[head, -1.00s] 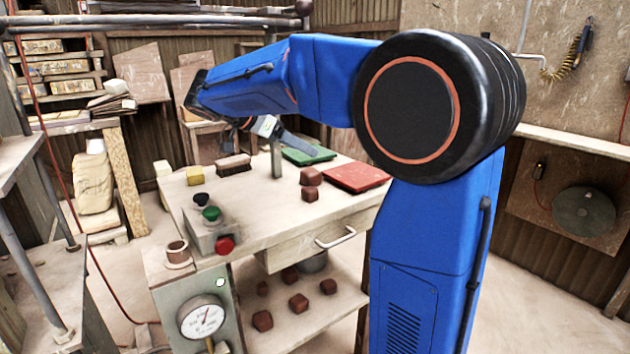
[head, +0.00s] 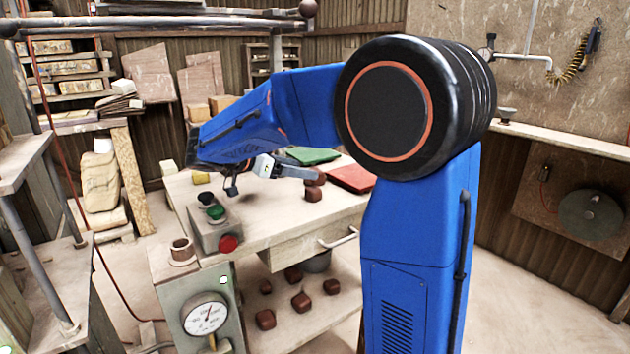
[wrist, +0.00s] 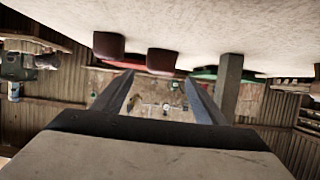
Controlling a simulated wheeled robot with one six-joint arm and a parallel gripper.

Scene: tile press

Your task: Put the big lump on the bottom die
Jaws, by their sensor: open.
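Two reddish-brown clay lumps stand on the bench top, a front lump (head: 313,194) and one just behind it (head: 317,179). I cannot tell which is bigger. In the wrist view, which is upside down, a left lump (wrist: 108,46) and a right lump (wrist: 162,61) sit side by side on the bench, ahead of the fingers. My gripper (head: 308,172) is low over the bench by the lumps; it also shows in the wrist view (wrist: 159,78), open, with nothing between its fingers. I cannot make out the bottom die.
A red mat (head: 352,178) and a green mat (head: 313,156) lie behind the lumps. A control box (head: 210,234) with buttons is at the bench's left end. More lumps (head: 301,301) lie on the lower shelf. An upright post (wrist: 228,85) stands near the right finger.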

